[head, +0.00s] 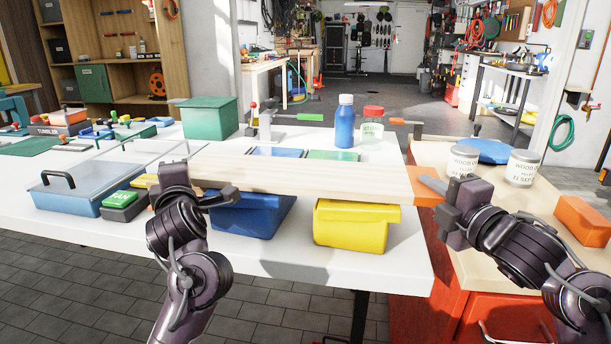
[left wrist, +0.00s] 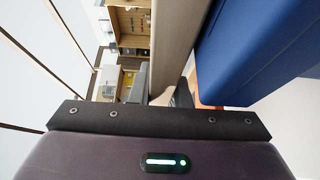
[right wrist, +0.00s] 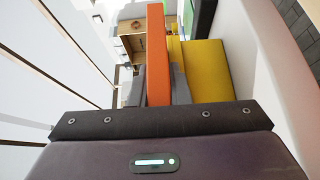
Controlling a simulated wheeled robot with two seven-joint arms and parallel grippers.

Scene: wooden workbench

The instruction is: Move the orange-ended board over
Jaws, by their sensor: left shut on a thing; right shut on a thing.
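The long pale wooden board (head: 300,176) spans the two grippers, roughly level, in front of and partly over the bins. My right gripper (head: 438,190) is shut on the orange end, which also stands between the fingers in the right wrist view (right wrist: 157,60). My left gripper (head: 205,196) is shut on the board near its left end. The left wrist view shows the pale board (left wrist: 176,40) running between the fingers, beside a blue bin.
A blue bin (head: 250,217) and a yellow bin (head: 352,228) sit below the board. A blue bottle (head: 345,124), a red-lidded jar (head: 372,128) and a green box (head: 208,117) stand behind it. Two white cans (head: 522,168) and an orange block (head: 583,219) stand on the right-hand bench.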

